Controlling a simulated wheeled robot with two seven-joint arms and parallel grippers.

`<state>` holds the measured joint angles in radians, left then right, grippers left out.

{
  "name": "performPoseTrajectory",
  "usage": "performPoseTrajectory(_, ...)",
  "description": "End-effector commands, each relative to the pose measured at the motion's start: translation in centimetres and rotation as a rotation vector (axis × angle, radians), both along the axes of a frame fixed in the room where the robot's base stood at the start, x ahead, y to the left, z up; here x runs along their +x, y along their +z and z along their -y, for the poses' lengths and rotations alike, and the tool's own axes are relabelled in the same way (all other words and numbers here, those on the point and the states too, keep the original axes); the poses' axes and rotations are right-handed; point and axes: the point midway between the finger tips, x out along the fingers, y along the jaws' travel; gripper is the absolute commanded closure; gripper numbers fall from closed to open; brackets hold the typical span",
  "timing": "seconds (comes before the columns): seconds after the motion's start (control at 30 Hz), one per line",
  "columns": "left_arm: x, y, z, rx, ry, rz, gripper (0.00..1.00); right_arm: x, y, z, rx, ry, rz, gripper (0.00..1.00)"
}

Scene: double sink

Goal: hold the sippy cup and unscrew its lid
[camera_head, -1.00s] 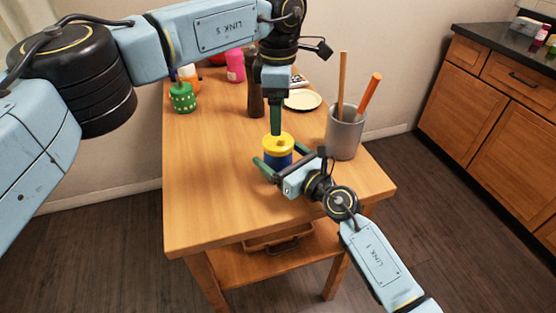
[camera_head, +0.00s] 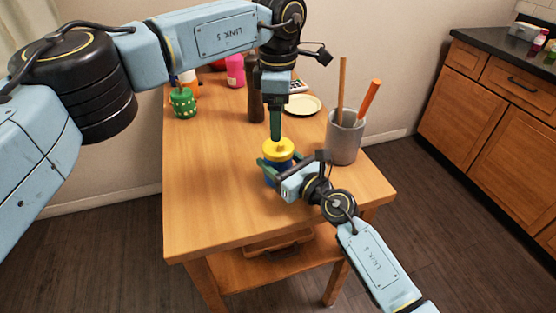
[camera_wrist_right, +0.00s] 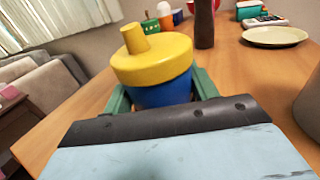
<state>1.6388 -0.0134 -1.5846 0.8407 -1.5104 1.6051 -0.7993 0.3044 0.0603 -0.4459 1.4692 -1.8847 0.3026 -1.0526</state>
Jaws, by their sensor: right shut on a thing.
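The sippy cup has a blue body (camera_head: 269,180) and a yellow lid (camera_head: 279,154) with a short spout. It stands upright on the wooden table (camera_head: 205,205). In the right wrist view the yellow lid (camera_wrist_right: 152,65) sits on the blue body (camera_wrist_right: 165,92). My right gripper (camera_head: 277,165) is shut on the blue body, its green fingers on both sides below the lid. My left gripper (camera_head: 276,136) points straight down just above the spout. Its fingers show edge-on, so I cannot tell their opening or whether they touch the spout. The left gripper is not in the wrist view.
A grey holder (camera_head: 344,140) with wooden utensils stands right of the cup. A dark bottle (camera_head: 255,104), a cream plate (camera_head: 302,105), a green cup (camera_head: 183,103) and a pink bottle (camera_head: 235,70) stand farther back. The table's front left is clear.

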Motion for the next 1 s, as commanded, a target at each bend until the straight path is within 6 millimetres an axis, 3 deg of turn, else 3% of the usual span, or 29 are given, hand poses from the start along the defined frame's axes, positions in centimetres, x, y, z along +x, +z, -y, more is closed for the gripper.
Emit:
performPoseTrajectory(0.27,-0.04,-0.04,0.04,-0.001,-0.262,-0.001,0.18,-0.01,-0.03,0.02,-0.001,0.0,-0.001,1.0)
performPoseTrajectory(0.7,-0.04,-0.02,0.06,-0.001,-1.1,-0.001,0.18,-0.01,-0.04,0.02,-0.001,0.0,-0.001,1.0)
performPoseTrajectory(1.0,-0.03,-0.02,0.05,-0.001,-1.492,0.0,0.18,0.0,-0.04,0.01,-0.001,0.0,-0.001,1.0)
